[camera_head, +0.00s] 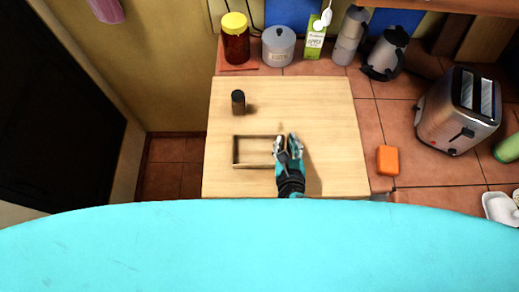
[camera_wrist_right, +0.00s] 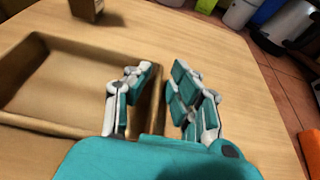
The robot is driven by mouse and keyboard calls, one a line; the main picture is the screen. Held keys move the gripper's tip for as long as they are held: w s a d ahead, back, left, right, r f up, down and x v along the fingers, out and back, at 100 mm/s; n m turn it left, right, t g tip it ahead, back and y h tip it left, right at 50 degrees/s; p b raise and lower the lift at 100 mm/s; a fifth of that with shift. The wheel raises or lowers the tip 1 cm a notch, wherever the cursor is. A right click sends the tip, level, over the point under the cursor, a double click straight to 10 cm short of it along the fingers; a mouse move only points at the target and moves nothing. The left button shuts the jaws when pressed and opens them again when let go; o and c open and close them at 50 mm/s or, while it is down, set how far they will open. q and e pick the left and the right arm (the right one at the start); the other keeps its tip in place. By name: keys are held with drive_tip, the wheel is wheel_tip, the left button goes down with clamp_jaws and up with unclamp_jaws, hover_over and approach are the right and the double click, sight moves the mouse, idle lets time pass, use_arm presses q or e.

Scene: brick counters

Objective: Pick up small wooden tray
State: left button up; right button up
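The small wooden tray (camera_head: 255,167) is a shallow rectangular frame lying flat on the light wooden board. It looks empty in the parts I see. In the right wrist view the tray (camera_wrist_right: 95,46) fills the left side. My right gripper (camera_head: 289,144) is at the tray's right end. In the right wrist view its fingers (camera_wrist_right: 163,72) are apart, one on the tray's inner side and one outside, with the right wall between them. A gap shows between the wall and the outer finger. My left gripper is not in view.
A small dark jar (camera_head: 238,102) stands on the board (camera_head: 320,110) behind the tray. An orange block (camera_head: 387,160) and a toaster (camera_head: 458,112) are to the right. A red-brown jar (camera_head: 236,45), grey pot (camera_head: 278,48), carton (camera_head: 315,42) and kettle (camera_head: 385,55) line the back.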

clamp_jaws()
drive_tip(key=shift+r, duration=0.15)
drive_tip(key=shift+r, duration=0.25)
wheel_tip(320, 180, up, 3)
drive_tip(key=shift+s, duration=0.1)
drive_tip(key=s+a+r+b, duration=0.1)
drive_tip(key=s+a+b, duration=0.2)
drive_tip(key=s, duration=1.2)
drive_tip(key=shift+s+b, duration=0.25)
drive_tip(key=shift+b, duration=0.35)
drive_tip(key=shift+s+r, duration=0.1)
